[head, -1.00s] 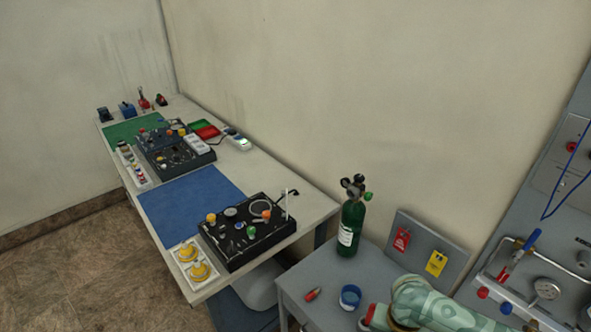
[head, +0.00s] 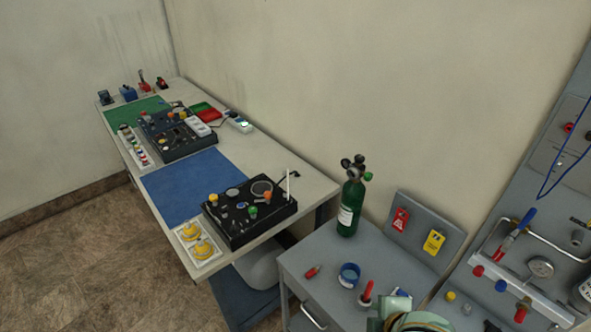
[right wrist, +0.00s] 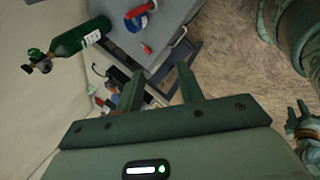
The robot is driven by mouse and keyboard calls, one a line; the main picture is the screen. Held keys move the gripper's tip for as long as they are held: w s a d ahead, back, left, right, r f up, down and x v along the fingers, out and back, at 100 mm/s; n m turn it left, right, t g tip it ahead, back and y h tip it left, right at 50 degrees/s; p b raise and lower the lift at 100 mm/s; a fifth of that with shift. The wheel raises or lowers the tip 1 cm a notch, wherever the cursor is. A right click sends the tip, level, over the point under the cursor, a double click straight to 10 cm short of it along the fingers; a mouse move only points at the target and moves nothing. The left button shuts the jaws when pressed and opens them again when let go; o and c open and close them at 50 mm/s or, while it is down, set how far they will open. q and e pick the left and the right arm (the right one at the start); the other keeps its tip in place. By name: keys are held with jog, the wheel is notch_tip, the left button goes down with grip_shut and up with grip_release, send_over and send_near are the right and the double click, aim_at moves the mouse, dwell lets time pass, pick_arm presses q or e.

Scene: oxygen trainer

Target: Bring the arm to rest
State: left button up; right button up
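My right gripper (right wrist: 160,72) is open and empty in the right wrist view, its two fingers apart, with the cart's edge and side beyond them. In the head view a pale green part of my arm (head: 416,321) shows at the bottom edge, in front of the cart; no fingers show there.
A grey cart (head: 320,262) carries a green oxygen cylinder (head: 350,205), a blue cup (head: 349,275) and a small red item (head: 313,272). A panel with a gauge (head: 540,267) stands right. A long table (head: 312,190) with trainer boards runs left. Floor left is clear.

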jog(key=s+d+r+m+h, duration=0.3)
jog(key=d+m, duration=0.2)
jog(key=d, duration=0.2)
jog(key=s+d+r+m+h, duration=0.2)
jog(key=s+d+r+m, duration=0.15)
jog(key=d+m, duration=0.2)
jog(key=s+a+f+g+y+b, duration=0.1)
jog(key=s+a+f+y+b, duration=0.35)
jog(key=f, duration=1.65)
jog(key=s+f+g+h+b, duration=0.15)
jog(key=f+b, duration=0.55)
jog(key=f, duration=1.3)
jog(key=s+f+m+g+y+b, duration=0.1)
jog(key=s+f+m+g+b, duration=0.2)
jog(key=s+f, duration=1.5)
notch_tip(320, 180, down, 3)
jog(key=b, duration=0.4)
jog(key=shift+d+f, duration=0.15)
jog(key=shift+d, duration=0.05)
jog(key=shift+s, duration=0.15)
